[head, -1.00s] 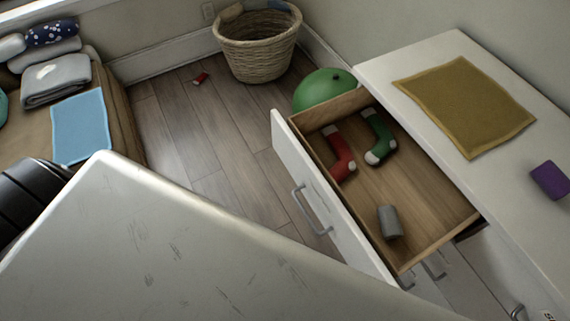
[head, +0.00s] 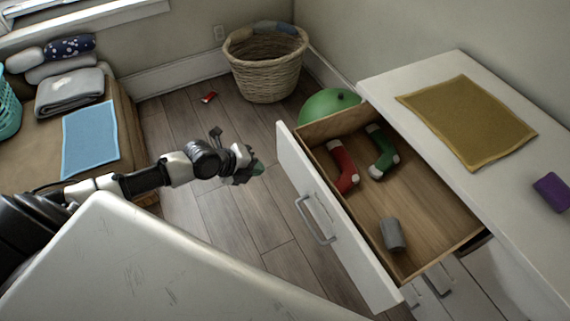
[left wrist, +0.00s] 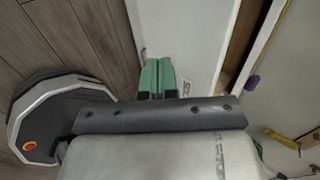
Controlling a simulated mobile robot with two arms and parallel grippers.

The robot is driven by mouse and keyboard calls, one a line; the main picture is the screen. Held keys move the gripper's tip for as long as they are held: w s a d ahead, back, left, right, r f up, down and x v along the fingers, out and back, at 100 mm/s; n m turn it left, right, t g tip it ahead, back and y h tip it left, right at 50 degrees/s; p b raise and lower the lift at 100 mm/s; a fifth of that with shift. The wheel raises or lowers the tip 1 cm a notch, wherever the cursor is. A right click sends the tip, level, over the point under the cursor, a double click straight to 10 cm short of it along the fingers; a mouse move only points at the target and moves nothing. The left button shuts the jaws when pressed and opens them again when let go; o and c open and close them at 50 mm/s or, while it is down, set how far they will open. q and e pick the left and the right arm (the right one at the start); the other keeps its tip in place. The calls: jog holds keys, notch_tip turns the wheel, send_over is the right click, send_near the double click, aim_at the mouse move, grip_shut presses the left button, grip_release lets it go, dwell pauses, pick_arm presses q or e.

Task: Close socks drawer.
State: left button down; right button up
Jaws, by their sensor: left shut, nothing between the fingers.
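The socks drawer (head: 335,220) stands pulled out from the white dresser (head: 475,57). Inside it lie a red sock (head: 343,168), a green sock (head: 382,152) and a grey rolled item (head: 391,235). My left gripper (head: 256,168) is left of the drawer's white front, apart from it in the head view, with nothing in it. In the left wrist view its green fingers (left wrist: 158,76) are together and point toward the white drawer front (left wrist: 180,35). The drawer handle (head: 315,221) is free. My right gripper is not in view.
A wicker basket (head: 265,65) and a green ball (head: 328,104) are on the floor behind the drawer. A mustard cloth (head: 468,118) and purple block (head: 552,192) lie on the dresser top. A small red object (head: 209,97) lies on the floor. Floor left of the drawer is clear.

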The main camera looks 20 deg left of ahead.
aim_at(293, 166)
pick_arm(q)
jog(key=w+d+f, duration=0.1)
jog(key=w, duration=0.1)
jog(key=w+d+f, duration=0.1)
jog(key=w+d, duration=0.1)
jog(key=w+d+f+p, duration=0.1)
jog(key=w+f, duration=0.1)
jog(key=shift+d, duration=0.35)
jog(key=shift+w+d+f, duration=0.15)
jog(key=shift+w+d, duration=0.15)
jog(key=shift+w, duration=0.1)
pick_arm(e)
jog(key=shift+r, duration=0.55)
